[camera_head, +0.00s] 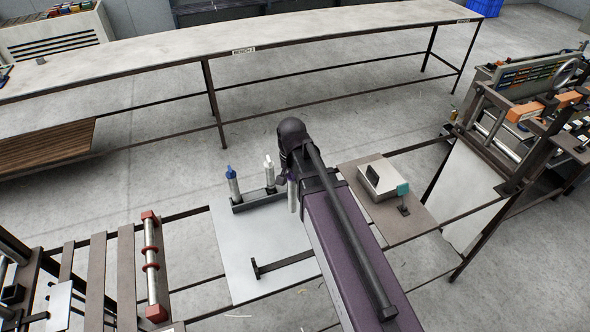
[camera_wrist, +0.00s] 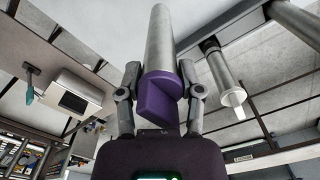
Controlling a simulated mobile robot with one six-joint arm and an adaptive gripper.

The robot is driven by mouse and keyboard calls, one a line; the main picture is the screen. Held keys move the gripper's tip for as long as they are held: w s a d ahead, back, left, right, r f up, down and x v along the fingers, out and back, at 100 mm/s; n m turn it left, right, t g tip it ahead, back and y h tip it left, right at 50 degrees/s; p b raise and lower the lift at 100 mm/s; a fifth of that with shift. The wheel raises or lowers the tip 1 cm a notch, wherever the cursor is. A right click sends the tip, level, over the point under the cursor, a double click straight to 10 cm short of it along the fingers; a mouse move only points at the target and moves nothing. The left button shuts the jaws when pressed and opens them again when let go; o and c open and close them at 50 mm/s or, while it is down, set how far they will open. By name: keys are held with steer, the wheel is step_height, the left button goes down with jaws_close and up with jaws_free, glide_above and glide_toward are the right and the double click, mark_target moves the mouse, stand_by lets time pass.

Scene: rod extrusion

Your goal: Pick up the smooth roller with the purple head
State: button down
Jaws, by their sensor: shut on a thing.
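The smooth roller with the purple head is in my gripper; its plain silver body (camera_head: 293,198) shows below my gripper in the head view. In the wrist view its purple head (camera_wrist: 158,98) sits between the two fingers of my gripper (camera_wrist: 160,88), which is shut on it. The silver body (camera_wrist: 160,42) extends away from the fingers. My arm hides most of the head in the head view. I cannot tell whether the roller's far end touches the dark rack (camera_head: 248,203).
A white-headed roller (camera_head: 269,173) and a blue-headed roller (camera_head: 232,184) stand upright left of my gripper. A white box (camera_head: 378,181) and a teal-topped piece (camera_head: 403,189) lie on a board to the right. A long bench (camera_head: 150,58) stands behind.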

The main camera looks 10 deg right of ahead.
steer(key=shift+s+a, duration=0.2)
steer(key=shift+s, duration=0.25)
steer(key=shift+w, duration=0.15)
stand_by(0.3)
